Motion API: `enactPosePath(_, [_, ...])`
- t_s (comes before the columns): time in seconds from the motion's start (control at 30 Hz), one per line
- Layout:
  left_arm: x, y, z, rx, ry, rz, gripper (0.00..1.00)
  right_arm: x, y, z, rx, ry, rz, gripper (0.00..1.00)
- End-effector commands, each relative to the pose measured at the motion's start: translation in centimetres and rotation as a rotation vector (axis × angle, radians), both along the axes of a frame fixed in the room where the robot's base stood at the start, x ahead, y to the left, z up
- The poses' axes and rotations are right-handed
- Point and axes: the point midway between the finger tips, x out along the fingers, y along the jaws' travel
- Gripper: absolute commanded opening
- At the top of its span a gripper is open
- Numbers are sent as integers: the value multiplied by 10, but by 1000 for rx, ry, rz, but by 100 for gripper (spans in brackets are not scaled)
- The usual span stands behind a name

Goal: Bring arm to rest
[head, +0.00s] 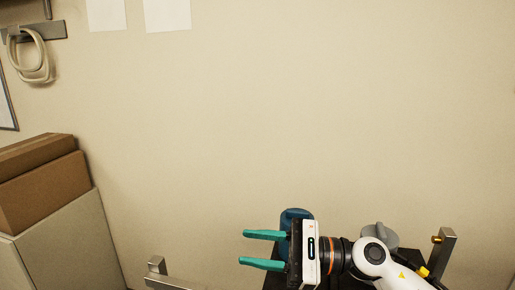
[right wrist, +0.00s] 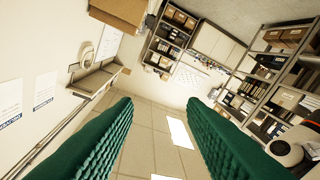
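My right gripper (head: 262,249) is at the lower middle of the head view, with its two teal fingers spread apart and pointing left. Nothing is between the fingers. In the right wrist view the two green ridged fingers (right wrist: 160,140) are also wide apart, with only the distant room and floor between them. The white right arm (head: 375,257) comes in from the lower right. A dark blue object (head: 292,217) shows just behind the gripper, partly hidden by it. My left gripper is not in view.
Cardboard boxes (head: 42,182) sit on a grey cabinet (head: 72,242) at the left. Coiled hoses (head: 32,62) hang on the wall. A metal post (head: 439,252) stands near the arm at right. The wall around the fingers is bare. Shelves (right wrist: 262,92) stand far off in the wrist view.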

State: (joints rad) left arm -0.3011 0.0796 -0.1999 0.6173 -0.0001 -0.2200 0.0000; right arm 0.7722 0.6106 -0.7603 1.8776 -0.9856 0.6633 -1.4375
Motion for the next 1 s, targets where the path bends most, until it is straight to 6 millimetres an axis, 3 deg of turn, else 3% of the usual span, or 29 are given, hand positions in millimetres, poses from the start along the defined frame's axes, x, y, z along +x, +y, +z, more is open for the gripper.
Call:
enactPosePath(0.13, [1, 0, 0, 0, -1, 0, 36, 9, -10, 17, 439, 481, -143, 38])
enactPosePath(0.27, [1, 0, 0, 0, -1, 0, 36, 28, -48, 3, 814, 926, -270, 38])
enactPosePath(0.37, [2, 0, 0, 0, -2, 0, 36, 37, -85, -31, 1108, 1265, -373, 38])
enactPosePath(0.47, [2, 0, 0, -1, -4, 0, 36, 33, -123, -84, 1409, 1590, -489, 38])
enactPosePath(0.57, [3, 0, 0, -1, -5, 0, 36, 10, -155, -147, 1722, 1886, -625, 38])
enactPosePath(0.67, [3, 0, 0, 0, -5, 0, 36, -30, -179, -206, 2026, 2112, -780, 38])
enactPosePath(0.7, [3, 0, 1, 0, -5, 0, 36, -47, -185, -226, -2106, -2145, 832, 38])
enactPosePath(0.8, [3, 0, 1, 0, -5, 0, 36, -89, -195, -262, -1962, -1891, 821, 38])
enactPosePath(1.0, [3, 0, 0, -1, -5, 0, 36, -164, -203, -304, -1765, -1520, 820, 38])
